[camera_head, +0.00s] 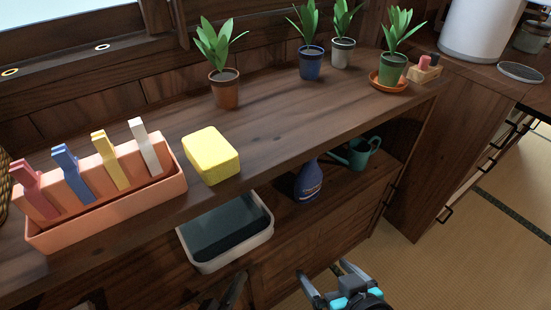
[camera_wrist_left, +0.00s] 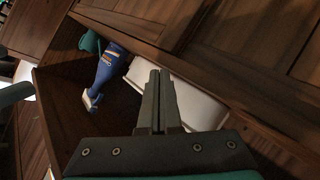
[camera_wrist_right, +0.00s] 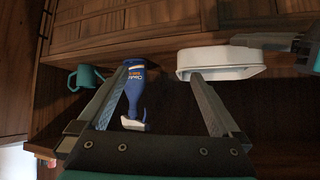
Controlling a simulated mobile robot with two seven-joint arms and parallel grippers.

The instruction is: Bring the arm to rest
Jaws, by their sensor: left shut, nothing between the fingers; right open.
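My left gripper (camera_head: 234,288) is at the bottom of the head view, dark and partly cut off. In the left wrist view (camera_wrist_left: 159,75) its two fingers are pressed together with nothing between them. It is in front of the open lower shelf, near the pale tray. My right gripper (camera_head: 325,270) is at the bottom centre of the head view, fingers spread. In the right wrist view (camera_wrist_right: 160,77) the gap is empty, with the blue bottle and white tray beyond it. The left gripper also shows at the upper right there (camera_wrist_right: 290,42).
The lower shelf holds a pale tray (camera_head: 225,262), a blue bottle (camera_head: 308,182) and a teal watering can (camera_head: 358,153). On the counter are a pink rack (camera_head: 120,213) with coloured pieces, a yellow block (camera_head: 211,155) and potted plants (camera_head: 225,90). Tatami floor (camera_head: 415,270) is open at right.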

